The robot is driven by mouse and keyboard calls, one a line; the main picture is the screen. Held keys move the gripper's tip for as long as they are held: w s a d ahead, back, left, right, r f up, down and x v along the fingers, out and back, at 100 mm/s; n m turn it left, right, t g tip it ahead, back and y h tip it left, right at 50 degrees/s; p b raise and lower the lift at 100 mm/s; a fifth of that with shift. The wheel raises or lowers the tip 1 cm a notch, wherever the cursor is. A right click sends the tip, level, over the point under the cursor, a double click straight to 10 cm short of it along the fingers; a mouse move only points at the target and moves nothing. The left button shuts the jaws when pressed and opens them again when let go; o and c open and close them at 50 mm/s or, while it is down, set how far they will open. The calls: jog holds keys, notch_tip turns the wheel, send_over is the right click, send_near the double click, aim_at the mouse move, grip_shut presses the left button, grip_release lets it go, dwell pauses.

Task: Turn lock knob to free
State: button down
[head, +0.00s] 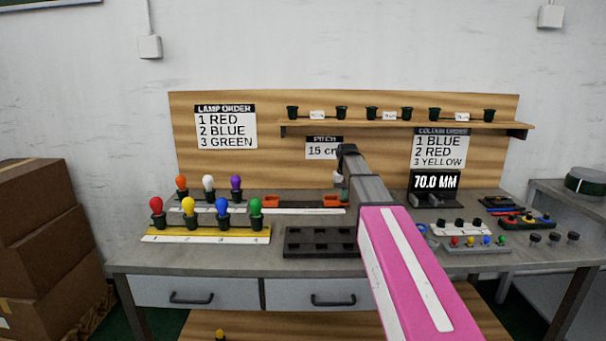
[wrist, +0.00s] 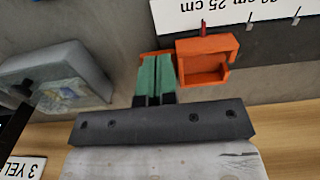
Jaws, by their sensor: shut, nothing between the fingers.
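My gripper (wrist: 157,62) shows in the wrist view with its green fingers together and nothing between them. An orange slide block (wrist: 208,62) with a recess is right beside the fingers, with a red pointer (wrist: 203,29) at its edge by the scale. A strip of orange also shows behind the fingertips. I cannot make out a separate lock knob; it may be hidden by the fingers. In the head view, an orange block (head: 333,201) sits at the right of the rail and another orange block (head: 271,202) at its left. My arm hides much of that area.
A display (head: 435,182) reads 70.0 MM. Coloured lamps (head: 222,209) stand at the left, and an empty dark tray (head: 320,242) lies in front. Several small parts (head: 478,241) lie at the right. A grey box-like object (wrist: 55,75) is left of the fingers.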

jog(key=shift+s+d+f, duration=0.1)
jog(key=shift+d+f, duration=0.5)
jog(key=shift+d, duration=0.25)
dwell(0.3)
jog(key=shift+s, duration=0.5)
jog(key=shift+d+r, duration=0.1)
jog(key=shift+r, duration=0.4)
jog(key=r, duration=0.5)
jog(key=shift+w+a+r, duration=0.1)
jog(key=shift+w+a, duration=0.15)
